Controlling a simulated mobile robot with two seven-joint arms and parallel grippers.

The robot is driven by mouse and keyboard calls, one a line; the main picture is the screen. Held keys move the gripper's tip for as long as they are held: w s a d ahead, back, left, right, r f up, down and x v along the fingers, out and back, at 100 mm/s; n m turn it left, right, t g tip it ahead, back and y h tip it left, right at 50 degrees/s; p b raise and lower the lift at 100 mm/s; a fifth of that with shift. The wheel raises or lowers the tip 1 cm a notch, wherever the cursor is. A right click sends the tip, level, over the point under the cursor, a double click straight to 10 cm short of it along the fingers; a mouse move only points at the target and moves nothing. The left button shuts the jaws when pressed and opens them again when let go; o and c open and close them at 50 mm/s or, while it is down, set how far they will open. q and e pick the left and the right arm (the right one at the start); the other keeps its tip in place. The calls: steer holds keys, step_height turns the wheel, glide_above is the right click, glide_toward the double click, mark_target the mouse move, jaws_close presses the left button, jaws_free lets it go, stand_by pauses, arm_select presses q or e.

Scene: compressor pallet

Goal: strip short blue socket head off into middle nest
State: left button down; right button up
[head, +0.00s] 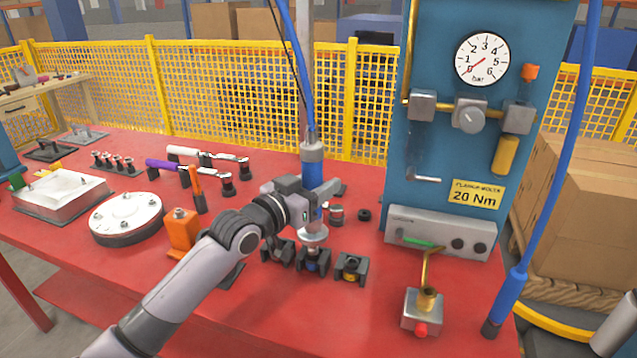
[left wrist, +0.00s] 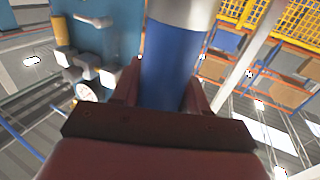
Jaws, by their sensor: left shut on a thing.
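My left gripper (head: 306,208) is shut on the blue body of a hanging tool (head: 312,170). In the left wrist view, the tool's blue body (left wrist: 172,70) stands between the fingers. The tool hangs upright, its silver lower end (head: 314,235) right above the middle nest (head: 312,268). Three dark forked nests stand in a row, the left one (head: 277,252) and the right one (head: 351,268) flanking the middle one. Blue shows within the middle nest, seemingly the short blue socket head (head: 312,255); whether it is still joined to the tool I cannot tell. My right gripper is not in view.
A blue panel (head: 490,140) with a gauge stands to the right. A small grey box with a brass fitting (head: 422,310) is at the front right. An orange block (head: 182,230) and a round white flange (head: 126,215) lie left. A blue hose (head: 298,70) rises from the tool.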

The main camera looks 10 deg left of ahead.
mark_target(318, 157)
arm_select(q)
steer(key=shift+r, duration=0.55)
steer(key=shift+s+r, duration=0.1)
steer(key=shift+r+p, duration=2.3)
steer(key=shift+p, duration=0.15)
